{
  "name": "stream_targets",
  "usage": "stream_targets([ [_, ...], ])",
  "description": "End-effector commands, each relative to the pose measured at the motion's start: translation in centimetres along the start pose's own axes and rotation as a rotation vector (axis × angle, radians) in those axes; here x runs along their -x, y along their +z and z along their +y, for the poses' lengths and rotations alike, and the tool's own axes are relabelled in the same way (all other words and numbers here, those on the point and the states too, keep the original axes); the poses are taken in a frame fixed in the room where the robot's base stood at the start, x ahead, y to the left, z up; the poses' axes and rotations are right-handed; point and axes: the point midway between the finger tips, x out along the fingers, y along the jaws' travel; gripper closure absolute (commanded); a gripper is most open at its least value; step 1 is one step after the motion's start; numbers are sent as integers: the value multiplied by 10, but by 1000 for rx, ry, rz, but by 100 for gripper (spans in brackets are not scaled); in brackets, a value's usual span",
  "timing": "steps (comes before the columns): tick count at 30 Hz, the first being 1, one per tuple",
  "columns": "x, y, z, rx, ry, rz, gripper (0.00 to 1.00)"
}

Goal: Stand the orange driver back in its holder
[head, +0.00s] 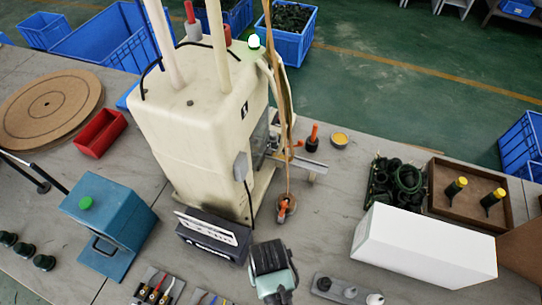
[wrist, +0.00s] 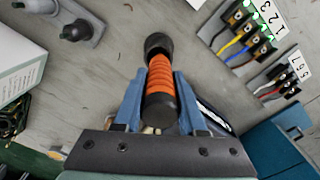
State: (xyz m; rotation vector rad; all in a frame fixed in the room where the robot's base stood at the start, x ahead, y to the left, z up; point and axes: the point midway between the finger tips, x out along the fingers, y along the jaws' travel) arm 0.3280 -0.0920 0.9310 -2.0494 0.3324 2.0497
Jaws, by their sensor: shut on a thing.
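The orange driver (wrist: 160,73) has a ribbed orange handle with a black near end. In the wrist view it lies between the two blue fingers of my gripper (wrist: 158,88), which is shut on it. A dark round part shows at its far end; I cannot tell whether this is the driver or something beneath it. In the head view my gripper (head: 272,262) is over the near middle of the table, and the driver is hidden there. I cannot make out the holder with certainty.
A cream press (head: 200,115) stands behind, with a dark box (head: 213,238) nearby. A knob rack (head: 348,292) and white box (head: 425,248) are to the right. Connector blocks (head: 155,290) and a blue box (head: 108,222) are to the left. An orange item (head: 284,207) sits behind my gripper.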

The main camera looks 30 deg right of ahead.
Motion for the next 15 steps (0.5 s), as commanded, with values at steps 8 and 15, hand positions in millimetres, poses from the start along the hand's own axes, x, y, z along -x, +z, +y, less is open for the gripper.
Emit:
stream_targets([
  [8, -33, 0, 0, -1, 0, -1, 100],
  [15, -43, -1, 0, -1, 0, 3, 100],
])
